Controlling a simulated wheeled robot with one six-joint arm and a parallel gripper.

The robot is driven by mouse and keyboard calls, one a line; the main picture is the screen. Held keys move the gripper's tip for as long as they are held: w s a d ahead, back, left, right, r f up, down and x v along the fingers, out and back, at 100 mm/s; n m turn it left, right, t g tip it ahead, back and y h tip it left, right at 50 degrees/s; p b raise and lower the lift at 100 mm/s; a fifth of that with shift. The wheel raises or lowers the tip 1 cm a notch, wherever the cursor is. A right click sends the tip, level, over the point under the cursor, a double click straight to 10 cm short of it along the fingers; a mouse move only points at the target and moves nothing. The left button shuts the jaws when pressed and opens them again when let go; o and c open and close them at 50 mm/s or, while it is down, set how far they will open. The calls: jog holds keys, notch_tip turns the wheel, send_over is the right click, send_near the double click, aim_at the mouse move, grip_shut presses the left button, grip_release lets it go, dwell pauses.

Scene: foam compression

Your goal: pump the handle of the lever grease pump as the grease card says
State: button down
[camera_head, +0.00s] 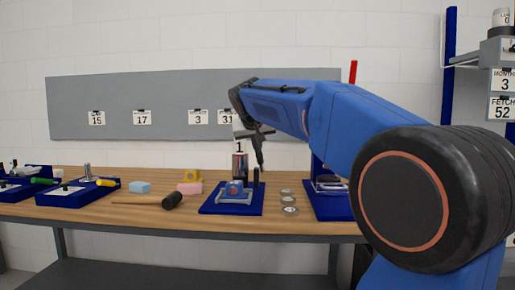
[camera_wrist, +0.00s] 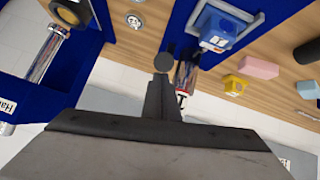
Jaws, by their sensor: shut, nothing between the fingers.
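A blue base plate (camera_head: 216,208) on the bench carries a small blue and grey fixture (camera_head: 235,190), which also shows in the wrist view (camera_wrist: 222,28). A metallic cylinder with a red band (camera_head: 240,168), seen also in the wrist view (camera_wrist: 187,75), stands behind it. A small card reading 1 (camera_head: 239,146) shows at its top. A dark upright post (camera_head: 256,179) stands beside the cylinder; its round dark top (camera_wrist: 163,62) shows in the wrist view. My gripper (camera_head: 261,167) is shut and empty, pointing down just over the post. I cannot tell whether they touch.
A mallet (camera_head: 172,201), a pink block (camera_head: 190,188) and a light blue block (camera_head: 140,187) lie left. Metal discs (camera_head: 289,210) lie right, before a blue stand (camera_head: 325,205). Wall cards (camera_head: 97,118) read 15, 17, 3, 31. Blue trays (camera_head: 75,198) stand far left.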

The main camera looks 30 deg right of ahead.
jog(key=shift+s+a+f, duration=0.1)
jog(key=shift+s+f, duration=0.1)
jog(key=shift+f, duration=0.15)
jog(key=shift+t+h, duration=0.3)
jog(key=shift+t, duration=0.2)
jog(key=shift+s+a+f, duration=0.35)
jog(key=shift+s+f, duration=0.15)
jog(key=shift+f, duration=1.2)
jog(key=shift+s+a+f, duration=0.35)
jog(key=shift+s+f, duration=0.2)
jog(key=shift+f, duration=1.2)
jog(key=shift+s+a+f, duration=0.35)
jog(key=shift+s+f, duration=0.15)
jog(key=shift+f, duration=1.2)
notch_tip(320, 180, up, 6)
jog(key=s+a+r, duration=0.2)
jog(key=s+a, duration=0.4)
jog(key=s, duration=0.1)
jog(key=shift+a+r, duration=0.25)
jog(key=shift+r, duration=0.1)
jog(key=shift+t, duration=0.3)
